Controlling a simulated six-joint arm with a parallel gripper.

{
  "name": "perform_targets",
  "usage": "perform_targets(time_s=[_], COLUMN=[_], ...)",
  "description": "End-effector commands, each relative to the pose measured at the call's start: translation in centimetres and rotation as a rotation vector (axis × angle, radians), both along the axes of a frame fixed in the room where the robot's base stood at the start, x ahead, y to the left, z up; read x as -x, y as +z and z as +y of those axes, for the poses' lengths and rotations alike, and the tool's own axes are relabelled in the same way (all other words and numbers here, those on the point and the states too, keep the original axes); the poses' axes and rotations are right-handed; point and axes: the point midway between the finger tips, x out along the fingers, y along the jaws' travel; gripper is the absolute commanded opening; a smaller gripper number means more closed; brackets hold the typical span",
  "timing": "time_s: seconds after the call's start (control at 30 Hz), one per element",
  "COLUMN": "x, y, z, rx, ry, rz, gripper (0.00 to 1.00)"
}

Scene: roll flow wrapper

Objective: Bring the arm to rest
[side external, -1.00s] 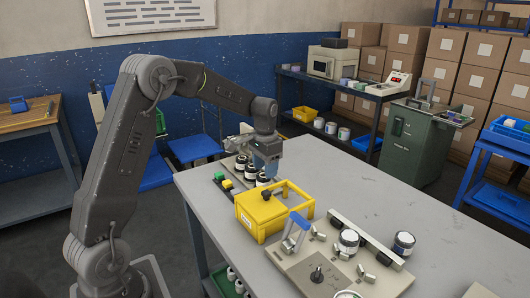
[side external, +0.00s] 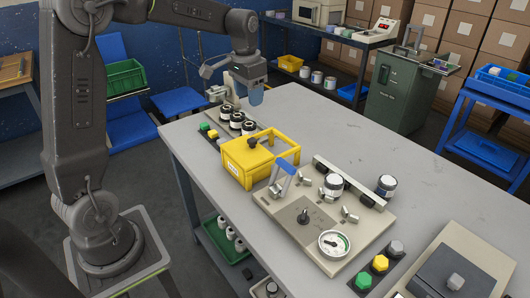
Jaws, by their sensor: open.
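The gap between the fingers is hard to see from this side. My arm rises at the left and reaches across the top of the picture.
A yellow box frame (side external: 245,164) and a beige fixture plate (side external: 276,212) with clamps, a roll and a dial gauge stand on the grey table (side external: 420,187). A single roll (side external: 386,186) stands right of the plate. Coloured buttons (side external: 380,263) are near the front.

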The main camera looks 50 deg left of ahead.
Motion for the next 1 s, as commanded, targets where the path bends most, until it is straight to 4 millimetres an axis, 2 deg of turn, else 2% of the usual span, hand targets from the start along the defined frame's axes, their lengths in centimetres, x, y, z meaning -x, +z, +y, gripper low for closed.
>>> perform_targets(time_s=[0.03,0.1,0.3,0.5,0.6,0.8,1.0], x=[1.5,3.7,10.4,17.0,19.3,21.5,21.7], y=[1.5,2.7,4.7,4.0,3.3,2.2,2.1], z=[-1.8,-4.0,-9.3,-12.8,-13.8,-14.6,-14.7], rx=[-0.010,-0.018,-0.024,-0.006,0.007,0.023,0.025], ry=[-0.006,-0.007,-0.009,-0.009,-0.008,-0.007,-0.006], rz=[-0.036,-0.080,-0.209,-0.332,-0.377,-0.421,-0.423], gripper=[0.53,0.53,0.53,0.53,0.53,0.53,0.53])
